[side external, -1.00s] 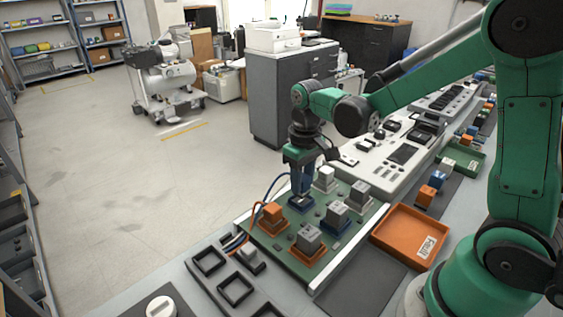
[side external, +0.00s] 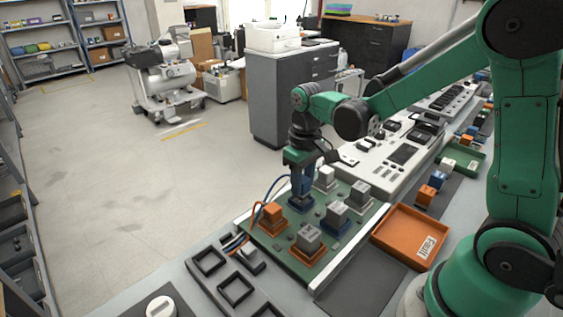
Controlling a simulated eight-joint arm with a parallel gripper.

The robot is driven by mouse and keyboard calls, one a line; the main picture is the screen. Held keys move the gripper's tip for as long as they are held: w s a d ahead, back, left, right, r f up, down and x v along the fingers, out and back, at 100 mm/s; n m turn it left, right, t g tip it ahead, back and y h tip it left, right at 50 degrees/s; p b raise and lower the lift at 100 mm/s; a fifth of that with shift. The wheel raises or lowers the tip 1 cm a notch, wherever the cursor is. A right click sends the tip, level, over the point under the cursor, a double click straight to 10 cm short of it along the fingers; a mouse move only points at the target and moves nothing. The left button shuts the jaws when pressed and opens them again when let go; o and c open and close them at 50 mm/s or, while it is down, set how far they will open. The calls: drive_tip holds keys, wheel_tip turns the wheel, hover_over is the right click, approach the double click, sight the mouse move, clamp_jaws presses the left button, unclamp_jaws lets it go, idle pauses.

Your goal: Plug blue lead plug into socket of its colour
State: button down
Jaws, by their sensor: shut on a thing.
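My gripper (side external: 302,194) points straight down over the far left part of the green board (side external: 280,243). It is shut on the blue lead plug (side external: 307,186), which is mostly hidden between the fingers. A blue lead (side external: 268,187) arcs from the left up to it. Directly below is a blue-rimmed socket (side external: 301,208). The plug is at or just above this socket; I cannot tell how deep it sits. An orange plug (side external: 272,213) with an orange lead stands in an orange-based socket to the left.
Grey-topped blocks stand close by on the board, one on a blue base (side external: 336,214), one on an orange base (side external: 309,239). A white block (side external: 326,176) is right of the gripper. An orange tray (side external: 408,237) lies right, black square frames (side external: 235,289) lie front left.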

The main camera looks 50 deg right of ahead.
drive_tip(key=shift+f, duration=0.9)
idle(0.6)
drive_tip(key=shift+c, duration=2.3)
unclamp_jaws()
drive_tip(key=shift+o, duration=0.2)
drive_tip(key=shift+o, duration=1.4)
drive_tip(key=shift+r, duration=3.55)
